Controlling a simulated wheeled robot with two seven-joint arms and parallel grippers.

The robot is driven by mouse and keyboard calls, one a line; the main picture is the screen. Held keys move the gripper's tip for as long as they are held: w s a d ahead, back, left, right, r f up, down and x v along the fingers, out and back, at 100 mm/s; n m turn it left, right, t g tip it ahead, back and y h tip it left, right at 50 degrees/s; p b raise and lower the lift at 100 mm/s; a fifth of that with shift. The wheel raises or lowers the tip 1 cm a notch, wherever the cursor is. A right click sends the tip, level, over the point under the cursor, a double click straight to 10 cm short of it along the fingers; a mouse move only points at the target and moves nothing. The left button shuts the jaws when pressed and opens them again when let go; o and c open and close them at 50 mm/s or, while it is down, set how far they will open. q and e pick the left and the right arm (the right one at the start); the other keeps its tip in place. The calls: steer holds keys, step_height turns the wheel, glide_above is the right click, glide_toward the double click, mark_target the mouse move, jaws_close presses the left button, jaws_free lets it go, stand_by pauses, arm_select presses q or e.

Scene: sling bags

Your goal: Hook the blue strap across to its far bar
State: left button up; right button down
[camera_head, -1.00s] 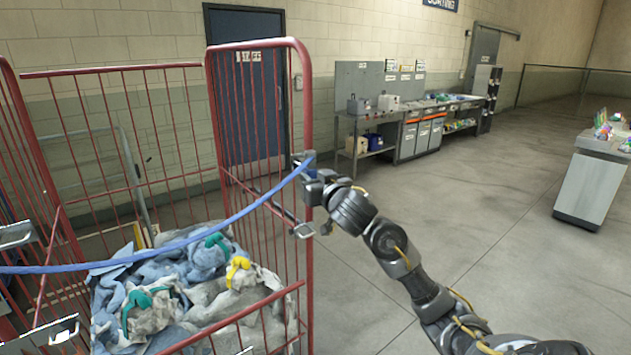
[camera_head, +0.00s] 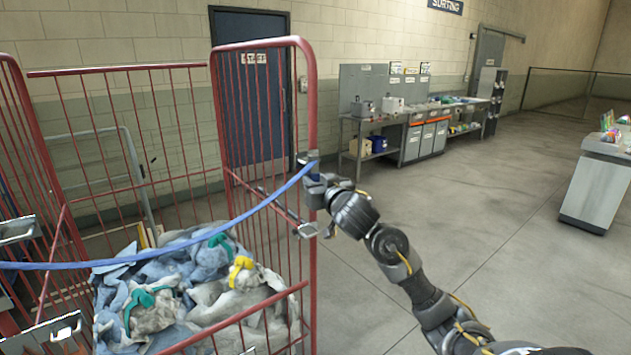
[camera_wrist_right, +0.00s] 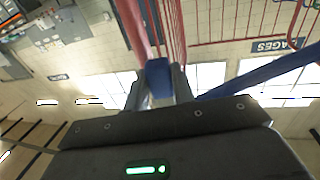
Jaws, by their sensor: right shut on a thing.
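The blue strap (camera_head: 190,239) runs from the left edge of the head view, across the front of the red cage trolley, up to my right gripper. My right gripper (camera_head: 312,172) is shut on the strap's end, right beside the trolley's right upright bar (camera_head: 312,95). In the right wrist view the blue end piece (camera_wrist_right: 158,78) sits between the fingers, and the strap (camera_wrist_right: 265,72) leads off to the right. The red bar (camera_wrist_right: 133,25) is close past the fingertips. I cannot tell whether the end touches the bar. My left gripper is not in view.
The red cage trolley (camera_head: 118,69) holds a heap of blue and grey cloth (camera_head: 190,290) with green and yellow pieces. A metal latch (camera_head: 305,229) sticks out at its right side. A workbench (camera_head: 400,122) stands farther back.

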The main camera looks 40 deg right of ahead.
steer(key=shift+f, duration=0.35)
steer(key=c, duration=0.7)
jaws_free()
steer(key=shift+s, duration=0.1)
steer(key=d+p+v, duration=0.1)
steer(key=p+v, duration=0.2)
steer(key=v, duration=0.3)
steer(key=shift+s, duration=0.5)
stand_by(0.4)
